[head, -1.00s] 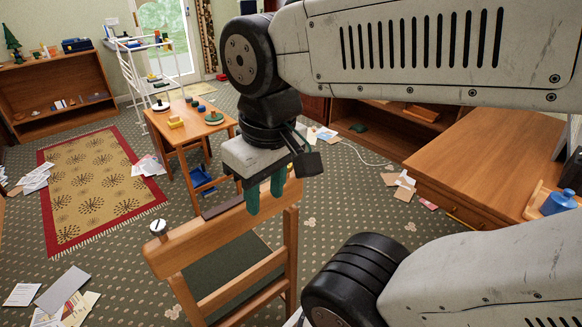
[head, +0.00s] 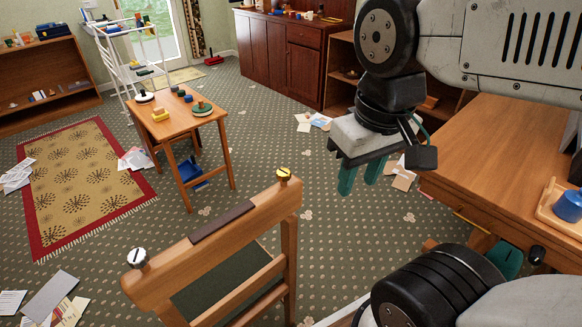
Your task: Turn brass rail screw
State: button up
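The brass rail screw (head: 284,173) stands at the right end of the wooden chair's top rail (head: 220,232). Its round head is gold with a dark slot. A silver slotted screw (head: 136,257) stands at the rail's left end. My gripper (head: 363,178) hangs to the right of the brass screw, apart from it, with its green fingers pointing down. The two fingers are spread with a gap between them, and nothing shows in the gap.
A small wooden table (head: 178,123) with toys stands behind the chair. A wooden desk (head: 500,150) with a blue cup (head: 567,206) is at the right. Papers (head: 58,297) lie on the floor at the left.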

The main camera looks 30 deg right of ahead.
aim_at(283, 175)
jog(key=k, duration=1.2)
jog(key=z, duration=0.8)
jog(key=i, duration=1.3)
jog(key=u, duration=0.75)
